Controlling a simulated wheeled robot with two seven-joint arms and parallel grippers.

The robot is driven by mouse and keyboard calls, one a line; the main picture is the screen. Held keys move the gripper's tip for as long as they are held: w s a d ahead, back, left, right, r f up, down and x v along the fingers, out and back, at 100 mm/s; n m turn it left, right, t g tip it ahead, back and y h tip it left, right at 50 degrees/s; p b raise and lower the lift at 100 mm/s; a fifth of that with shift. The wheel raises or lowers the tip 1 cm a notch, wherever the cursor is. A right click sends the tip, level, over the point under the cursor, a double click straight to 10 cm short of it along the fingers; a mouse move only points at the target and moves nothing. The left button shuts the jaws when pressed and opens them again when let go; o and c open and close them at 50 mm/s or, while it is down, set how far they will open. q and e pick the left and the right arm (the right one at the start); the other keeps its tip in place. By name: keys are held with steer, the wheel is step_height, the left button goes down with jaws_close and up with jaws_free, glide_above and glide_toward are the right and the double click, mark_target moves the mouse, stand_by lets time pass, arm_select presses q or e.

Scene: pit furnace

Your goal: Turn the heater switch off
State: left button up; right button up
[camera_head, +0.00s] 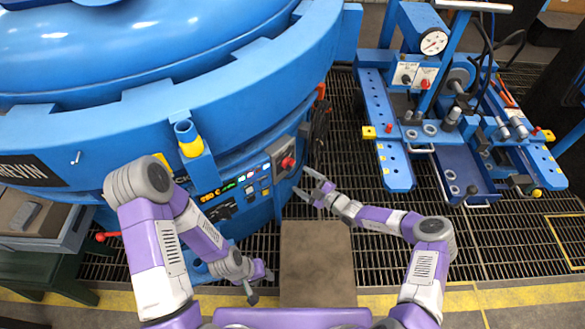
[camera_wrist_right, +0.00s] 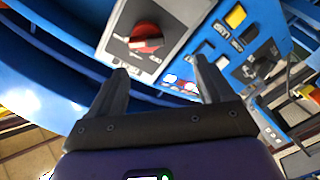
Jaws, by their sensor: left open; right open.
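A red rotary knob (camera_head: 288,162) sits on a grey plate on the furnace's control panel (camera_head: 240,182); I take it as the heater switch. In the right wrist view the red knob (camera_wrist_right: 147,37) lies just beyond the fingertips, its light pointer edge running sideways. My right gripper (camera_head: 313,187) is open and empty, close to the panel, below and right of the knob. Its two fingers (camera_wrist_right: 160,65) stand apart in the wrist view, and I see no contact with the knob. My left gripper (camera_head: 255,287) is low, near the floor grating, away from the panel.
The large blue furnace (camera_head: 190,85) fills the upper left. Coloured lights and buttons sit left of the knob. A blue machine with a gauge (camera_head: 432,42) stands at the right. Dark floor grating (camera_head: 345,140) lies open between them.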

mark_target(292, 166)
steer(key=shift+m+t, duration=0.4)
steer(key=shift+m, duration=0.4)
steer(key=x, duration=0.2)
steer(key=b+x, duration=0.1)
steer(key=x, duration=0.1)
steer(key=w+d+b+x, duration=0.1)
steer(key=x, duration=0.1)
steer(key=shift+w+a, duration=0.25)
steer(key=shift+w, duration=0.05)
steer(key=shift+w+a+r, duration=0.1)
steer(key=shift+w+a, duration=0.2)
steer(key=shift+c, duration=0.3)
steer(key=c, duration=1)
